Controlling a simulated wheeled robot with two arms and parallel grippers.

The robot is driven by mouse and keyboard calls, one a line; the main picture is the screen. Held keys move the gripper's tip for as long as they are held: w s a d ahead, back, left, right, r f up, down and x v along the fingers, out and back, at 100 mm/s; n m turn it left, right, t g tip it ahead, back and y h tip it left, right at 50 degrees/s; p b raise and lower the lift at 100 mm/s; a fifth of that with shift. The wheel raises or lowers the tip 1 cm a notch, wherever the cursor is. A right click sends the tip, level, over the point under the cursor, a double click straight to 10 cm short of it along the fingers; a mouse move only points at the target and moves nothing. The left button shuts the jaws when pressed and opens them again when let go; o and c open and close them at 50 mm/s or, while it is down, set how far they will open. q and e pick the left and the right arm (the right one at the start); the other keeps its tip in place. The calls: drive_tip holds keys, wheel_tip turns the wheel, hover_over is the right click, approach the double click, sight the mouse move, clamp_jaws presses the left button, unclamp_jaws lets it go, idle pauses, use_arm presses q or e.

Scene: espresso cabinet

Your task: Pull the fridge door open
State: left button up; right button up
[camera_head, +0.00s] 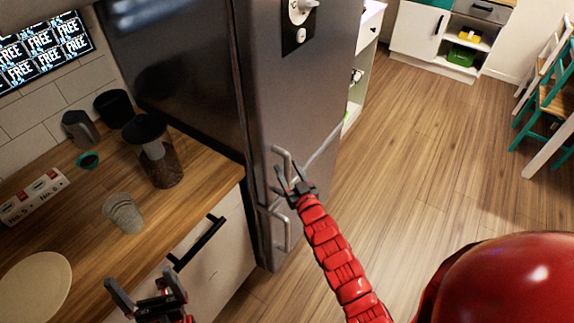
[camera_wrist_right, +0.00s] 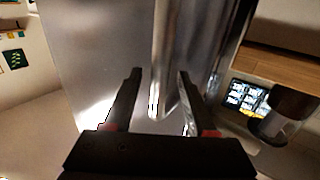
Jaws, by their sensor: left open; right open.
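The fridge (camera_head: 295,95) is a tall grey metal unit standing past the end of the counter, and its doors look shut. The upper door has a vertical bar handle (camera_head: 281,165) and the lower door has another handle (camera_head: 281,228) below it. My right gripper (camera_head: 288,180) is open at the lower end of the upper handle. In the right wrist view the handle (camera_wrist_right: 158,60) runs between the open fingers (camera_wrist_right: 157,90); I cannot tell whether they touch it. My left gripper (camera_head: 146,287) is open and empty in front of the counter drawer.
The wooden counter (camera_head: 90,235) at left holds a glass (camera_head: 123,213), a dark-lidded jar (camera_head: 160,160), a box (camera_head: 35,197) and a round board (camera_head: 35,287). A black-handled drawer (camera_head: 215,262) is below. The floor (camera_head: 430,140) right of the fridge is clear.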

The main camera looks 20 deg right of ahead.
drive_tip(key=shift+w, duration=0.55)
clamp_jaws()
idle(1.1)
